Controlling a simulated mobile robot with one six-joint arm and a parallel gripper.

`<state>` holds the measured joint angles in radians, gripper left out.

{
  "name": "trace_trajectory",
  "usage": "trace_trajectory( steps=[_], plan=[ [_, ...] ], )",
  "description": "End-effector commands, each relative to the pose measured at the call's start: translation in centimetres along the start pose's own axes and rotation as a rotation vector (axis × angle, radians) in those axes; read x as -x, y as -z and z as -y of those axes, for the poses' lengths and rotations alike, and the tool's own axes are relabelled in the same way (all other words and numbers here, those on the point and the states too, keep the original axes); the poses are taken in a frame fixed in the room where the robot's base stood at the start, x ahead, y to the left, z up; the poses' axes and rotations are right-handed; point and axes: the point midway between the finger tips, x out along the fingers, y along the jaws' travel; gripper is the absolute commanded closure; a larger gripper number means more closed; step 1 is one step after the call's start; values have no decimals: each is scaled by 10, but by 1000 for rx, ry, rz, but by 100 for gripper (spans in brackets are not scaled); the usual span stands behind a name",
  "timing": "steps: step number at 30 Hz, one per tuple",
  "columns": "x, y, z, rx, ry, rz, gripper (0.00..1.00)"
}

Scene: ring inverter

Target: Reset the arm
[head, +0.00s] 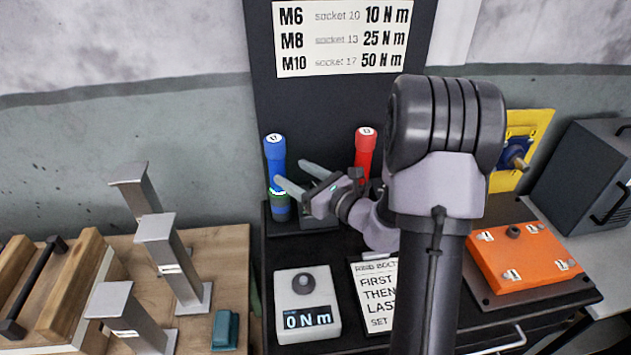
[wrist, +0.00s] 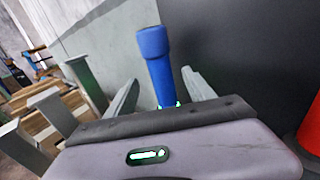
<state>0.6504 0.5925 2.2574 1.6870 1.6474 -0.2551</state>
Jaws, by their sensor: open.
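My gripper (head: 298,177) is in the middle of the head view, above the black bench and close to the blue socket tool (head: 274,160) marked 17. Its two fingers are apart. In the wrist view, the blue tool (wrist: 157,65) stands upright between the open fingers (wrist: 163,92), with its lower part hidden by my gripper body. I cannot tell whether a finger touches it. The red tool (head: 365,150) marked 13 stands to the right, partly behind my arm.
A grey torque tester (head: 308,312) reading 0 N m and an instruction card (head: 372,290) lie in front. An orange block (head: 525,262) is at right. Grey metal posts (head: 175,262) and a teal block (head: 225,330) stand on the wooden table at left. A dark panel rises behind.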

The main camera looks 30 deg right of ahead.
Motion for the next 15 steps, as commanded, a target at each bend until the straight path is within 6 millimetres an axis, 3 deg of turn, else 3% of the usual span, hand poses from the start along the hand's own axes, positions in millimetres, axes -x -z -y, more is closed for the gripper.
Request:
trace_trajectory(
  steps=[3,6,10,15],
  plan=[
    [35,-2,2,-2,5,0,38],
    [56,-2,2,-1,5,1,38],
    [71,-1,0,0,2,1,38],
    [74,-2,-3,6,-9,1,38]
  ],
)
